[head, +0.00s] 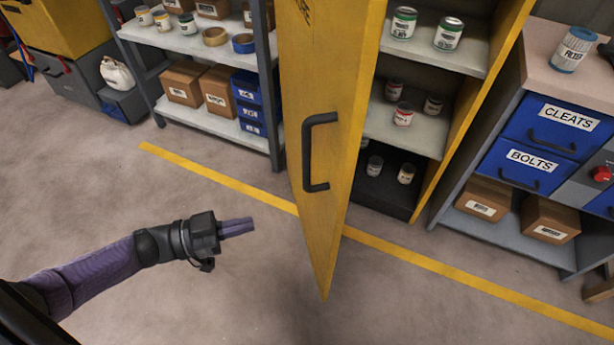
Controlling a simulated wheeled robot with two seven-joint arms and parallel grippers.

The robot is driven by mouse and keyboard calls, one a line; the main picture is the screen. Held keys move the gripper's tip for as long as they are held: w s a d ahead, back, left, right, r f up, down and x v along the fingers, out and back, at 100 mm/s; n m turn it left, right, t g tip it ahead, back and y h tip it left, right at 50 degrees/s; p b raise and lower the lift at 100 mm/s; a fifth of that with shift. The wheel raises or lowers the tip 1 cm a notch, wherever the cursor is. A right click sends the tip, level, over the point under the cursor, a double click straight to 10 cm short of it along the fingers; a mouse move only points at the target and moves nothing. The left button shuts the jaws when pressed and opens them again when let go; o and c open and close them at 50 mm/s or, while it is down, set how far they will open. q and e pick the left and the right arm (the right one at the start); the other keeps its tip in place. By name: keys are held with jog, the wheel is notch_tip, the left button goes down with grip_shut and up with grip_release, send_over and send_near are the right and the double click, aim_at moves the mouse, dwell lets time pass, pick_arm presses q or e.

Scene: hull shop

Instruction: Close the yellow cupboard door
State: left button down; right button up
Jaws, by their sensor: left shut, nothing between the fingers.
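The yellow cupboard door (337,85) stands open in the middle of the head view and juts out toward me. It has a dark vertical handle (308,152) on the face turned to the left. The cupboard (474,122) behind it shows its grey shelves with several cans on them. My left gripper (252,226) is shut and empty, out over the floor to the left of the door. It is apart from the door and lower in the picture than the handle. My right gripper does not show.
A grey shelf rack (206,120) with boxes and tins stands behind the door on the left. A workbench (545,62) with blue drawers stands to the right. A yellow line (215,177) crosses the floor. The floor around my left gripper is clear.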

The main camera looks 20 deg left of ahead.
aim_at(333, 206)
pick_arm(q)
jog(key=shift+m+g+h, duration=0.3)
jog(key=shift+h, duration=0.1)
jog(key=b+x, duration=0.1)
jog(key=x, duration=0.3)
jog(key=b+x, duration=0.1)
jog(key=x, duration=0.3)
jog(key=b+x, duration=0.1)
jog(key=x, duration=0.3)
jog(key=shift+w+d+r, duration=0.1)
jog(key=shift+d+r, duration=0.25)
jog(key=shift+d, duration=0.1)
jog(key=shift+w+d+r, duration=0.1)
jog(key=shift+w+d, duration=0.35)
jog(key=shift+d, duration=0.05)
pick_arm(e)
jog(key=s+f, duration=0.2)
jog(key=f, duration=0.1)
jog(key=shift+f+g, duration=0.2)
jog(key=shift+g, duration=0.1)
